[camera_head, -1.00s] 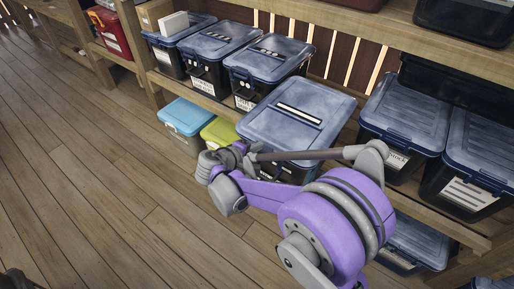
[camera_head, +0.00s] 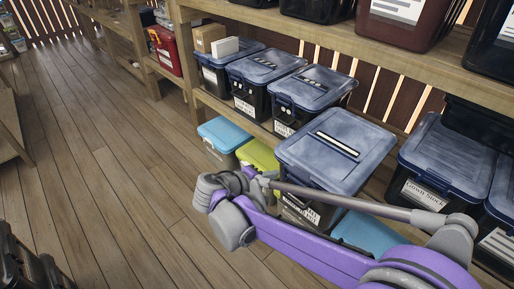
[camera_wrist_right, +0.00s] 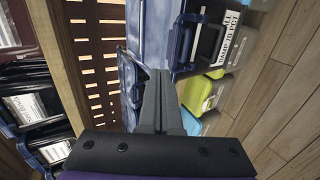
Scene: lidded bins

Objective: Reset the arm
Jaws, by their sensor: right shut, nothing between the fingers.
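My right arm is purple and grey and comes in from the lower right in the head view. Its gripper (camera_head: 264,181) is in front of the shelf, overlapping the front of a large dark bin with a blue lid (camera_head: 335,140); contact cannot be told. In the right wrist view the gripper's grey fingers (camera_wrist_right: 160,88) are together with nothing between them. Blue-lidded bins with latches and a white label (camera_wrist_right: 230,42) lie beyond the fingertips. My left gripper is not in view.
Several blue-lidded bins (camera_head: 265,67) line the shelf, with a red container (camera_head: 165,50) further left. A light-blue-lidded bin (camera_head: 222,132) and a green-lidded one (camera_head: 258,156) stand below. Dark objects (camera_head: 30,262) are at the lower left. The wooden floor (camera_head: 120,190) between is clear.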

